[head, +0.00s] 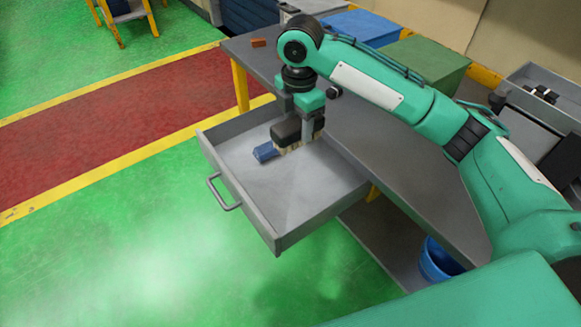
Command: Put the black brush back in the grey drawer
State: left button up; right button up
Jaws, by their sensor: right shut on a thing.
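The grey drawer (231,191) is pulled out from under the grey workbench (375,138), its handle facing left. My right gripper (299,122) points down over the back part of the drawer. It is shut on the black brush (285,130), whose pale bristles point down at or just above the drawer floor. I cannot tell whether the bristles touch the floor. A small blue object (265,152) lies in the drawer just left of the brush. My left gripper is not in view.
A small orange-brown block (258,42) lies on the bench's far corner. Blue and green boxes (428,61) stand behind the bench. A blue bucket (438,262) sits below it. The front part of the drawer is clear, and so is the green floor to the left.

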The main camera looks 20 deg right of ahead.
notch_tip(320, 180, down, 19)
jog(key=shift+f, duration=0.4)
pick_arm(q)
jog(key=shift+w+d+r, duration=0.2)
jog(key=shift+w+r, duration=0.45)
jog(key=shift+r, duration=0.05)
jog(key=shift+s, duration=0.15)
pick_arm(e)
jog(key=o, duration=1)
jog(key=shift+f, duration=0.15)
jog(key=shift+c, duration=0.2)
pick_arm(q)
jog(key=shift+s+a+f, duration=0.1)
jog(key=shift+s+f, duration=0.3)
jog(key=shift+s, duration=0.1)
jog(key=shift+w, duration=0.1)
